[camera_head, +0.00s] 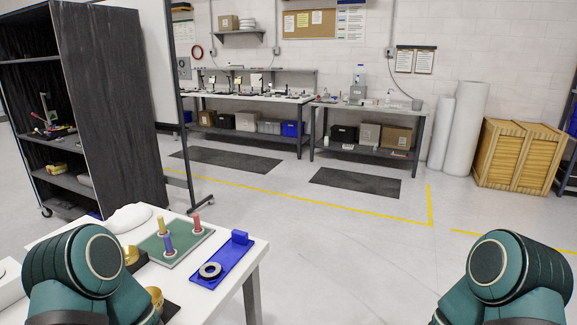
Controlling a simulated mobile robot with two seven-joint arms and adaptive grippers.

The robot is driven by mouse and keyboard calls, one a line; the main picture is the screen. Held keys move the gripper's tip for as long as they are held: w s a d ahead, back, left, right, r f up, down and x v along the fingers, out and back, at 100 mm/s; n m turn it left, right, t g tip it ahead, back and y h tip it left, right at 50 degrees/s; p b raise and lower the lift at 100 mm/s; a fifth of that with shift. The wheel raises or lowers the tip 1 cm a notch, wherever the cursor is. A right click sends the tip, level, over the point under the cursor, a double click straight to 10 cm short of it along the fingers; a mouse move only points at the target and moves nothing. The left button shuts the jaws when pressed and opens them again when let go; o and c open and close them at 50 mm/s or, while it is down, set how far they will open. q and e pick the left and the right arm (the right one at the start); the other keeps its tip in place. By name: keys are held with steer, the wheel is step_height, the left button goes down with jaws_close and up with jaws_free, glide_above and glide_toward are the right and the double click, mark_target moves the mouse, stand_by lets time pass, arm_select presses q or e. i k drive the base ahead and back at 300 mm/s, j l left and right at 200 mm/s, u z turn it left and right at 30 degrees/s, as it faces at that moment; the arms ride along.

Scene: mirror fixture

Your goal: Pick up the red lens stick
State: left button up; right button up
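The red lens stick (196,223) stands upright at the right corner of a green board (180,251) on the white table at the lower left. A yellow stick (161,226) and a blue-purple stick (168,244) stand upright on the same board. Each stick rises from a pale round base. My two teal arms show at the lower left and lower right. Neither gripper shows in this view.
A blue plate (237,255) with a black-and-silver ring (210,271) lies right of the board on the white table (220,300). Brass round parts (131,255) sit near my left arm. A dark shelf (115,110) stands behind. The floor to the right is clear.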

mark_target(198, 230)
steer(key=u, duration=1.1)
steer(key=i+l, duration=0.15)
steer(key=l, duration=0.25)
steer(key=i+l, duration=0.15)
steer(key=l, duration=0.25)
steer(key=i+l, duration=0.1)
steer(key=l, duration=0.3)
steer(key=i+l, duration=0.15)
steer(key=l, duration=0.25)
steer(key=i+l, duration=0.15)
steer(key=l, duration=0.2)
steer(key=i+l, duration=0.15)
steer(key=l, duration=0.25)
steer(key=i+l+u, duration=0.2)
steer(key=l, duration=0.25)
steer(key=l+u, duration=0.15)
steer(key=l, duration=0.25)
